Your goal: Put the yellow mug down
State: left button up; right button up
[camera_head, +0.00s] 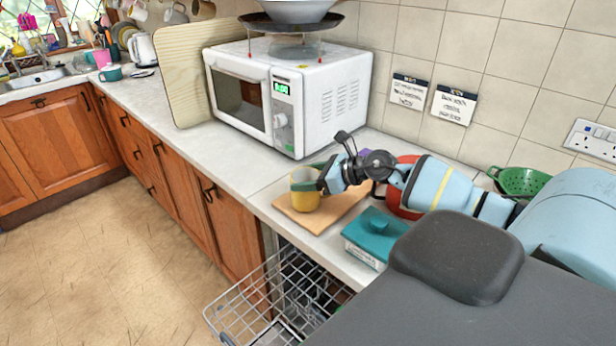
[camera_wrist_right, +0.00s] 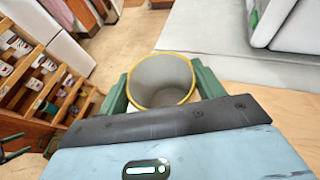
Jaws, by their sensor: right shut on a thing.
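The yellow mug (camera_head: 304,201) is upright at the counter's front edge, over a light wooden board (camera_head: 343,209). I cannot tell whether its base touches the board. My right gripper (camera_head: 308,184) is shut on the mug, with its green fingers on either side of the body. In the right wrist view the mug (camera_wrist_right: 160,82) shows its yellow rim and pale, empty inside between the two fingers. My left gripper is not in view.
A teal-lidded box (camera_head: 375,238) stands right of the board. A white microwave (camera_head: 330,100) is behind, and a red pot (camera_head: 405,200) is partly hidden by my right arm. An open dishwasher rack (camera_head: 255,295) juts out below. The counter (camera_head: 165,105) left of the microwave has free room.

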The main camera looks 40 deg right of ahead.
jog(key=shift+f, duration=0.1)
jog(key=o, duration=1.2)
